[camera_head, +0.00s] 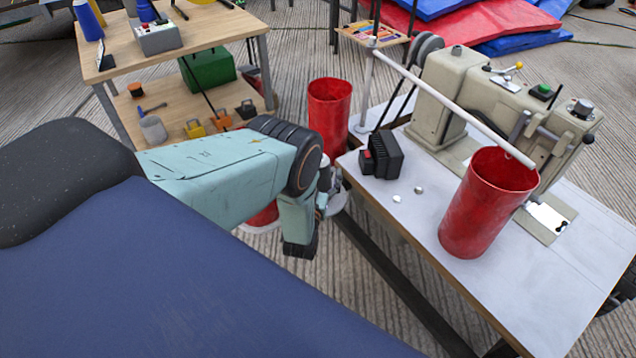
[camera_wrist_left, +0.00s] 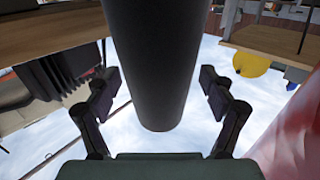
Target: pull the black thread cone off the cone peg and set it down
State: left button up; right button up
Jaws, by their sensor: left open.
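A dark, tapered cylinder, which looks like the black thread cone (camera_wrist_left: 155,70), fills the middle of the left wrist view. That view is upside down, and the cone's narrow rounded end points toward the palm side. My left gripper (camera_wrist_left: 160,95) is open, with one finger on each side of the cone and a small gap at both. In the head view my left gripper (camera_head: 328,195) is beside the sewing table's left edge, partly hidden by my arm. The cone and its peg cannot be made out there. My right gripper is not in view.
A sewing machine (camera_head: 450,95), a black ridged block (camera_head: 385,155) and a red bin (camera_head: 480,210) stand on the pale table (camera_head: 540,290). Another red bin (camera_head: 329,108) is behind my gripper. A wooden workbench (camera_head: 200,32) with tools and blue cones is at upper left.

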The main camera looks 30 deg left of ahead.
pick_arm(q)
jog(key=shift+w, duration=0.1)
jog(key=shift+r, duration=0.1)
jog(key=c, duration=1.5)
